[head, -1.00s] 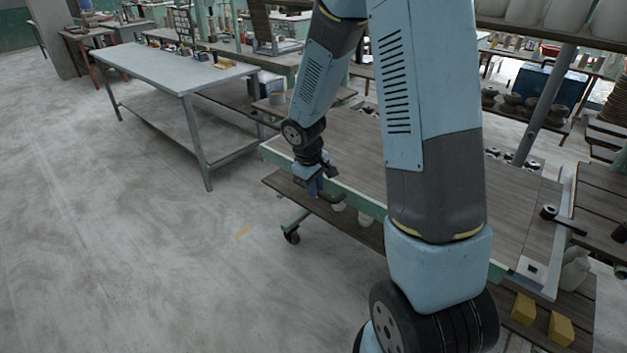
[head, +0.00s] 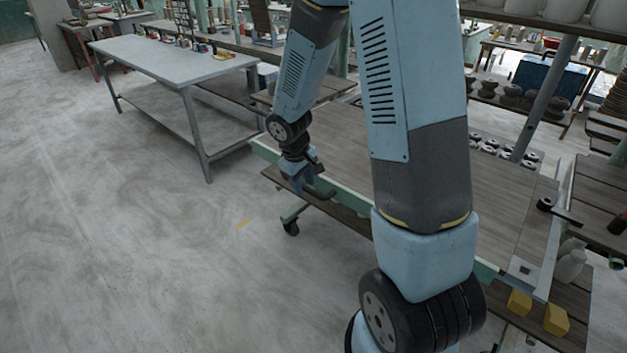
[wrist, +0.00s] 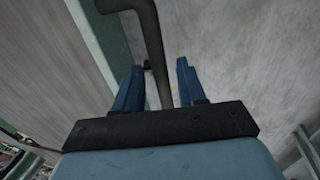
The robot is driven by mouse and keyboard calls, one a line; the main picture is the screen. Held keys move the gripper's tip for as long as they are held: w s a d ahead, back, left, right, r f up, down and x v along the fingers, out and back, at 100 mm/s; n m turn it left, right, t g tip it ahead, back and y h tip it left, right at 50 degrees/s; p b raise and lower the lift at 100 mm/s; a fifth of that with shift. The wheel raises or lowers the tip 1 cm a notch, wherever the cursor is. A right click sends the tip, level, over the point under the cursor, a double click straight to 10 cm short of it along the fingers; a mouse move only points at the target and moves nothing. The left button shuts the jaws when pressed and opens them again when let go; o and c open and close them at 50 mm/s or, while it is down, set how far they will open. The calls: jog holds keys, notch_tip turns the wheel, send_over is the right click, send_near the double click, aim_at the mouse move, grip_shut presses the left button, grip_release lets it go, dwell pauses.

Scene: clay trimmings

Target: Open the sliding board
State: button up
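The board seems to be the wide grey-brown wooden top (head: 345,140) of a green-framed wheeled bench. I cannot tell how far it stands open. In the wrist view, a dark bent handle bar (wrist: 150,40) comes from the green edge (wrist: 112,42) and runs down between my fingers. My gripper (wrist: 158,82) has its two blue fingers apart on either side of the bar, with gaps visible. In the head view my gripper (head: 310,187) is low at the bench's near left edge, and my arm hides part of the top.
A grey table (head: 175,62) with small coloured items stands at the back left. Yellow blocks (head: 520,302) lie on a lower shelf at right. A dark tool (head: 560,212) lies on the bench's right end. The grey floor (head: 130,260) at left is clear.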

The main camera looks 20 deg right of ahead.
jog(key=shift+r, duration=0.1)
jog(key=v, duration=1.3)
jog(key=shift+r, duration=0.25)
jog(key=s+d+r+m+t, duration=0.1)
jog(key=s+r+m, duration=0.1)
jog(key=s+r, duration=0.3)
jog(key=s+d+r+m+t+y, duration=0.1)
jog(key=s+d+r+m+t, duration=0.1)
jog(key=s+r, duration=0.3)
jog(key=s+d+r+m+t+y, duration=0.1)
jog(key=s+d+r+m, duration=0.1)
jog(key=s+r, duration=0.4)
jog(key=shift+s+d, duration=0.15)
jog(key=shift+s, duration=2.3)
